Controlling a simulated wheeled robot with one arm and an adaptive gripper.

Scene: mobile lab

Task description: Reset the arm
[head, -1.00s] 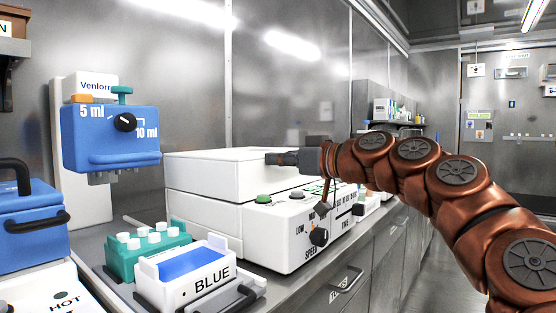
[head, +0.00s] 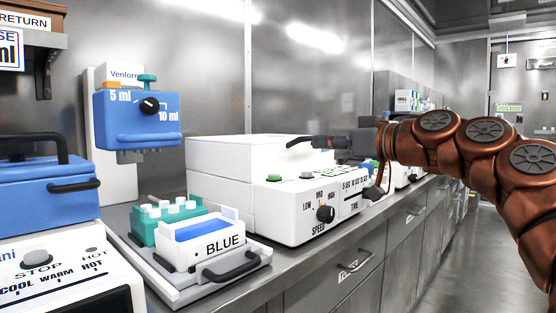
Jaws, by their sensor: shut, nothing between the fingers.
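My copper-coloured arm reaches in from the right edge of the head view, bent at several round joints. My gripper (head: 302,142) is at its left end, dark and small in the picture, in front of the upper right part of a white machine (head: 222,165). It points left, is shut and shows nothing in it. Whether it touches the machine cannot be told. The machine's front panel has a black speed knob (head: 325,214), a time scale and green buttons.
A blue dispenser (head: 140,119) hangs at the left above a teal rack (head: 165,218) and a white tray marked BLUE (head: 207,243). A blue-lidded heater (head: 45,190) stands at far left. The steel counter (head: 290,255) runs back; the floor at right is clear.

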